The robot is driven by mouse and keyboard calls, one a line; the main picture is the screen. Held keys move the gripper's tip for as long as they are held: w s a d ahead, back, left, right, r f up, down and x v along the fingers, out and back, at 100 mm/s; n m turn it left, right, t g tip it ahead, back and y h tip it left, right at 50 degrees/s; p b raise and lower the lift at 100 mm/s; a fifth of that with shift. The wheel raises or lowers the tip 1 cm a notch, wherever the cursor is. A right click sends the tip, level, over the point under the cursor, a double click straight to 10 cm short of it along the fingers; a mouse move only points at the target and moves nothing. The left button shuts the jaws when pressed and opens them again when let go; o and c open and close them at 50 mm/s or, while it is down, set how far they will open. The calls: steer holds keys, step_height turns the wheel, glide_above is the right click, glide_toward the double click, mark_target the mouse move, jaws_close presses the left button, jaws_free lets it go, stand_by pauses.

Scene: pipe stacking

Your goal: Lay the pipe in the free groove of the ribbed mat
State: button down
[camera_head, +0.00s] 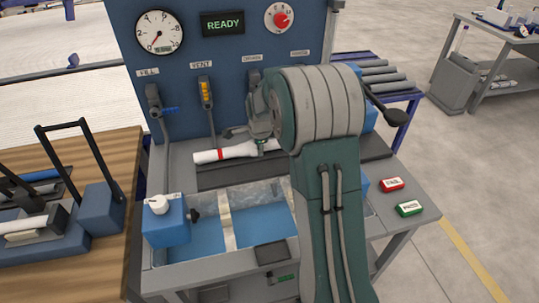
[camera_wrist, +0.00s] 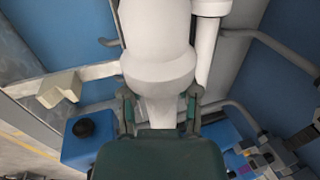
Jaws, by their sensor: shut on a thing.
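A white pipe (camera_head: 238,152) with a red band near its left end lies level across the back of the bench in the head view. My gripper (camera_head: 262,145) is at its right part, with the arm hiding what is beyond. In the wrist view my gripper (camera_wrist: 160,108) is shut on the narrow part of a white pipe (camera_wrist: 158,45), which widens away from the fingers. A second white pipe-like piece (camera_wrist: 207,40) runs close beside it. The dark mat (camera_head: 225,176) lies just below the pipe in the head view; its grooves and any contact cannot be made out.
A water basin (camera_head: 262,220) with blue floor is in front of the mat. A blue panel (camera_head: 185,75) with gauges and valve levers stands close behind. A blue block (camera_head: 166,225) is at the basin's left corner. Red (camera_head: 391,184) and green (camera_head: 409,208) boxes sit at right.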

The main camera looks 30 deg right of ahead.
mark_target(257, 168)
steer(key=shift+s+a+x, duration=0.1)
steer(key=shift+s+x, duration=0.05)
steer(key=shift+x, duration=2.15)
steer(key=shift+s+a+x, duration=0.1)
steer(key=shift+a+x, duration=0.05)
steer(key=shift+x, duration=2.15)
steer(key=shift+f, duration=0.2)
steer(key=shift+c, duration=1.3)
jaws_free()
steer(key=shift+r, duration=0.1)
steer(key=v, duration=1.1)
steer(key=shift+s+r, duration=0.2)
steer(key=shift+r, duration=0.1)
